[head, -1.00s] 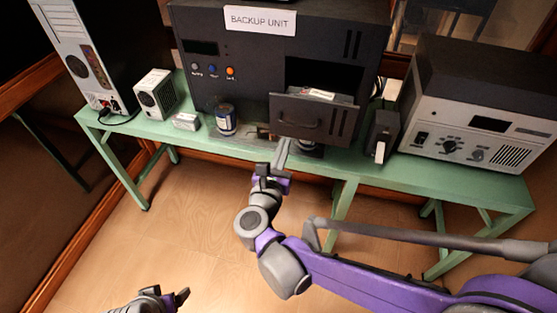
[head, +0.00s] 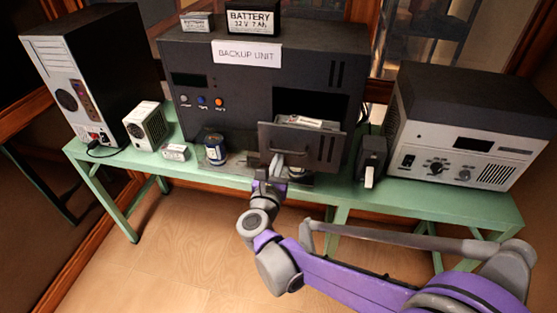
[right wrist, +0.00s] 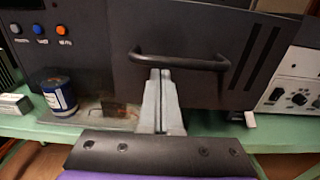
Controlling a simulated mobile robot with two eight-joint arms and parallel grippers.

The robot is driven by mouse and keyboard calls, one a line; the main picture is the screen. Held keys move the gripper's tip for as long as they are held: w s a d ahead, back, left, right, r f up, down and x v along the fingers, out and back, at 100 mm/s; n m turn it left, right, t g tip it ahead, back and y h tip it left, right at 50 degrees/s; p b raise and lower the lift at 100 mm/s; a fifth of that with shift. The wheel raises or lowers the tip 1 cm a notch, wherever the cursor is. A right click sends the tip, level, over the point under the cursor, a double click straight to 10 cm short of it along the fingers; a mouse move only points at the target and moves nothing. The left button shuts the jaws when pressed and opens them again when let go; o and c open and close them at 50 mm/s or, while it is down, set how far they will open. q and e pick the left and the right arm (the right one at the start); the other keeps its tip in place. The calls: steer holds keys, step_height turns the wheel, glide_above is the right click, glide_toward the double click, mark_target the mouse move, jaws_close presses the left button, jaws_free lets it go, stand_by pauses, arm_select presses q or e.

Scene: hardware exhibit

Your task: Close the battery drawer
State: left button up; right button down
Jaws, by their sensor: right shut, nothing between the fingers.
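The battery drawer (head: 301,147) of the black backup unit (head: 250,92) stands pulled out, with a pale battery (head: 306,122) showing inside it. Its dark front and bar handle (right wrist: 178,60) fill the middle of the right wrist view. My right gripper (head: 278,160) is shut and empty at the left part of the drawer front. In the right wrist view its fingertips (right wrist: 159,72) are just below the handle's left half; I cannot tell whether they touch it. My left gripper is not in view.
The green bench (head: 410,195) carries a white-and-black device (head: 465,135) at right and a small black box (head: 372,158) near the drawer. A can (head: 215,149) and small white boxes stand left of the drawer. Batteries (head: 253,20) sit on top of the unit.

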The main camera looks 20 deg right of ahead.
steer(key=x, duration=1.8)
steer(key=shift+d+r+p, duration=0.1)
steer(key=shift+d+p, duration=0.05)
steer(key=shift+p, duration=0.15)
steer(key=shift+w+d+r, duration=0.1)
steer(key=shift+r, duration=0.05)
